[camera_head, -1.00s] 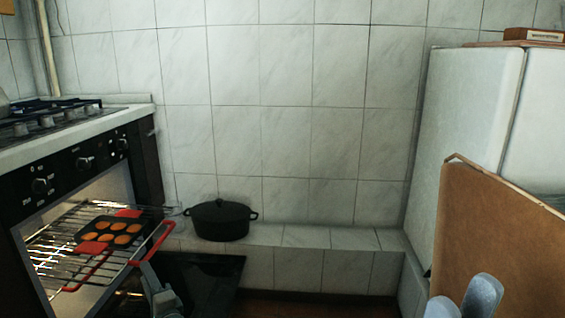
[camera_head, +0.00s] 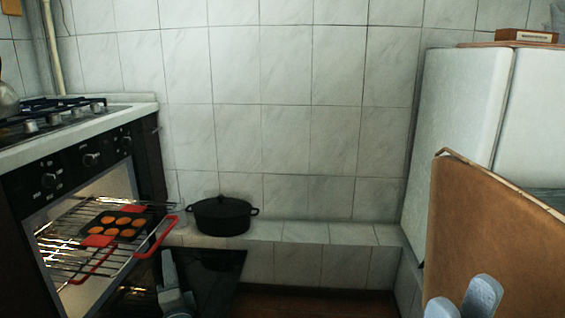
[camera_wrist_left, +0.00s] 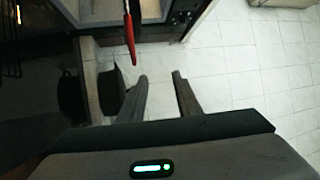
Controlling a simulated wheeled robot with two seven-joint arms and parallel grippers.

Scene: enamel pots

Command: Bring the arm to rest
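My left gripper (camera_head: 170,282) is low at the left of the head view, in front of the dark open oven door and right of the oven rack. Nothing shows between those tips. The rest of the right arm is out of view.
A dark muffin tray (camera_head: 118,227) with orange contents and red grips sits on the pulled-out rack in the open oven (camera_head: 80,180). A red handle (camera_wrist_left: 129,38) is ahead in the wrist view. A black pot (camera_head: 223,215) stands on the tiled ledge. The brown board (camera_head: 495,235) is at right.

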